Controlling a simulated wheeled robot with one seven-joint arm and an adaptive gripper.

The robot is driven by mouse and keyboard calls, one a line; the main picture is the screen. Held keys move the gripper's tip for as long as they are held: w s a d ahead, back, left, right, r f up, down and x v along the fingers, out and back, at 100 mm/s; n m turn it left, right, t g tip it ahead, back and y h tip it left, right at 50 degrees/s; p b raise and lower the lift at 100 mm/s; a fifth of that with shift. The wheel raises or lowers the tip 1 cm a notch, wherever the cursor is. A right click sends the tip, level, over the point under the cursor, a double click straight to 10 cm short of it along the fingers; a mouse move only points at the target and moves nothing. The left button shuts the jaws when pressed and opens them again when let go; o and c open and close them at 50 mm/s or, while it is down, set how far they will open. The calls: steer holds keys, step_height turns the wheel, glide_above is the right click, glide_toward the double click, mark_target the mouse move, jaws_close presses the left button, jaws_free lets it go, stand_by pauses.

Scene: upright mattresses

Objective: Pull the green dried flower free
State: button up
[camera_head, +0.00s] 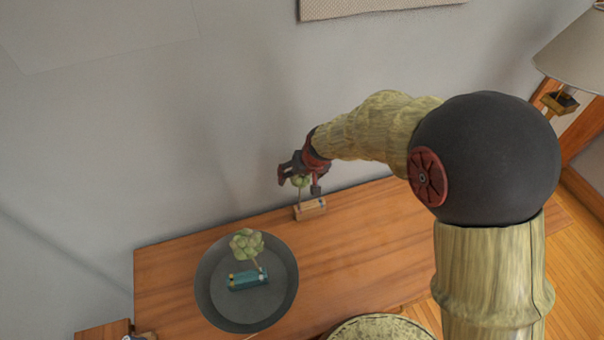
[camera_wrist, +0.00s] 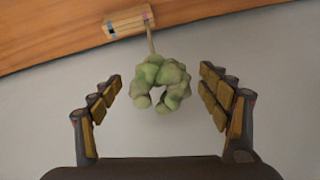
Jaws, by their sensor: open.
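A green dried flower (camera_head: 301,181) stands on a thin stem in a small wooden block (camera_head: 310,208) near the table's back edge. In the wrist view the flower head (camera_wrist: 160,82) lies between the two fingers, with a gap on both sides, and its stem runs to the block (camera_wrist: 128,22). My gripper (camera_head: 300,180) is open around the flower head, and the fingers hide part of it in the head view. A second green flower (camera_head: 246,243) stands in a teal block (camera_head: 248,279) in a dark round bowl (camera_head: 215,305).
The wooden table (camera_head: 350,245) stands against a grey wall (camera_head: 160,140). The bowl is at the table's front left, apart from my gripper. A lamp (camera_head: 580,50) stands at the far right. The tabletop right of the bowl is clear.

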steer(key=shift+c, duration=1.4)
steer(key=c, duration=0.9)
steer(key=shift+c, duration=0.2)
steer(key=shift+r, duration=0.1)
steer(key=shift+r+p, duration=2.55)
steer(key=shift+r, duration=1.35)
